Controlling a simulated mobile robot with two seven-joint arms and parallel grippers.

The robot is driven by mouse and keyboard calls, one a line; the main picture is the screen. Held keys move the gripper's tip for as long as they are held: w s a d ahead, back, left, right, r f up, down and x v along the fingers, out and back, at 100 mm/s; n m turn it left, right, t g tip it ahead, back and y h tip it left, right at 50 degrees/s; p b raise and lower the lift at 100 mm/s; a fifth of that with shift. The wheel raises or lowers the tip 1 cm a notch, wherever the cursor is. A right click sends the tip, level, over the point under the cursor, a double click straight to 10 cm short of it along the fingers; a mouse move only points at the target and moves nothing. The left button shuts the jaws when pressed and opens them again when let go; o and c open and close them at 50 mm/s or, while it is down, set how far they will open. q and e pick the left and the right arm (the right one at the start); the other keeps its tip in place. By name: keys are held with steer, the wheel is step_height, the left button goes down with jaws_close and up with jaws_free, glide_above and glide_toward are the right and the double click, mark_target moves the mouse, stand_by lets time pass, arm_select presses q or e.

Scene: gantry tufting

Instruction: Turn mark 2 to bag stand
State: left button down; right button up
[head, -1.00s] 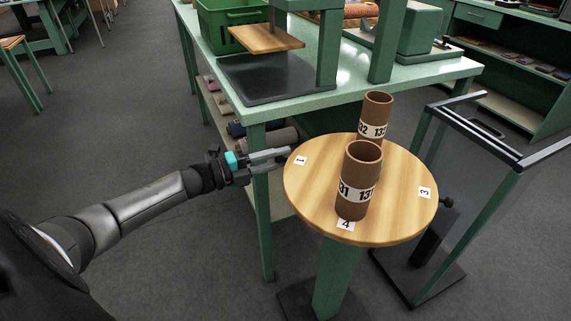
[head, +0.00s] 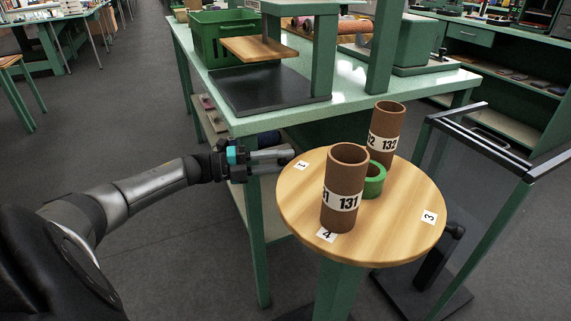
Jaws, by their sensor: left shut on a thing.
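A round wooden turntable (head: 400,225) on a green post bears number cards. Mark 1 (head: 302,165) is at its left edge, mark 4 (head: 326,235) at the front and mark 3 (head: 430,216) at the right. Mark 2 does not show; the far edge is partly behind the tubes. My left gripper (head: 284,158) is shut on the turntable's left rim, close to mark 1. The bag stand (head: 497,136), a green frame with dark top bars, stands to the right of the turntable. My right gripper is not in view.
Brown tube 131 (head: 346,170) stands near mark 4, and tube 132 (head: 386,122) stands at the back. A green ring (head: 374,182) sits between them. A green workbench (head: 350,108) stands close behind the turntable. The floor at the left is open.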

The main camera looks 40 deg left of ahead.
arm_select(q)
steer(key=shift+w, duration=0.1)
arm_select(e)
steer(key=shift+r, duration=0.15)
arm_select(q)
steer(key=c, duration=0.7)
jaws_free()
steer(key=shift+s+a, duration=0.2)
steer(key=p+v, duration=0.2)
steer(key=v, duration=1.2)
steer(key=shift+s+a, duration=0.25)
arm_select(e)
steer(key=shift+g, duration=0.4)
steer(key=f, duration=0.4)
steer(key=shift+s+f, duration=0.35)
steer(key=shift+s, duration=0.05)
